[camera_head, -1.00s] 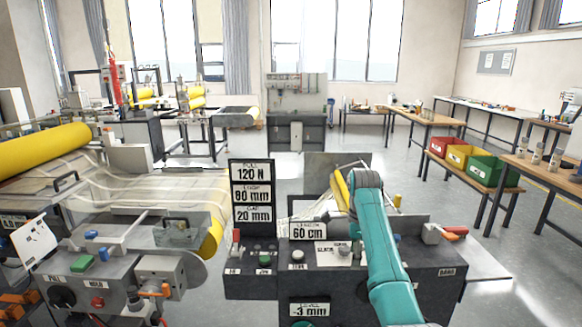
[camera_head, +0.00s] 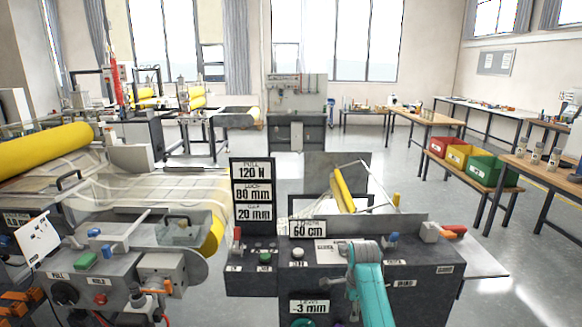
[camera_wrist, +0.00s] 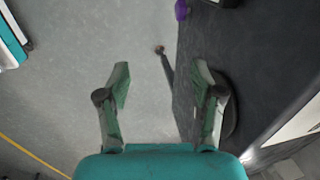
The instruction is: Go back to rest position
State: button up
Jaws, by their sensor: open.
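My gripper (camera_wrist: 160,80) shows in the wrist view with its two fingers wide apart and nothing between them. Grey floor and the side of a dark cabinet lie beyond the fingers. The arm covers part of the cabinet front. The fingertips cannot be made out clearly in the head view.
The cabinet carries a sign column (camera_head: 254,196), knobs and buttons, with a yellow roller (camera_head: 344,190) behind it. A mesh machine (camera_head: 150,190) stands left. Red, yellow and green bins (camera_head: 494,170) sit on a bench at right. Floor (camera_head: 520,275) is open at lower right.

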jog(key=s+f+n+t, duration=0.5)
jog(key=s+f+n, duration=0.2)
jog(key=s+f, duration=1.7)
jog(key=s+r+n+t, duration=0.2)
jog(key=s+r+n, duration=0.15)
jog(key=s, duration=0.95)
jog(key=s+r+n+t, duration=0.2)
jog(key=s+r, duration=0.3)
jog(key=s, duration=0.9)
jog(key=s+r+n+t, duration=0.2)
jog(key=s+r, duration=0.4)
jog(key=r, duration=0.4)
jog(key=s+r+n+t, duration=0.1)
jog(key=s+r+n, duration=0.2)
jog(key=s+r, duration=0.4)
notch_tip(320, 180, up, 4)
jog(key=shift+s+f+t, duration=0.1)
jog(key=shift+s+t, duration=0.15)
jog(key=shift+t, duration=0.15)
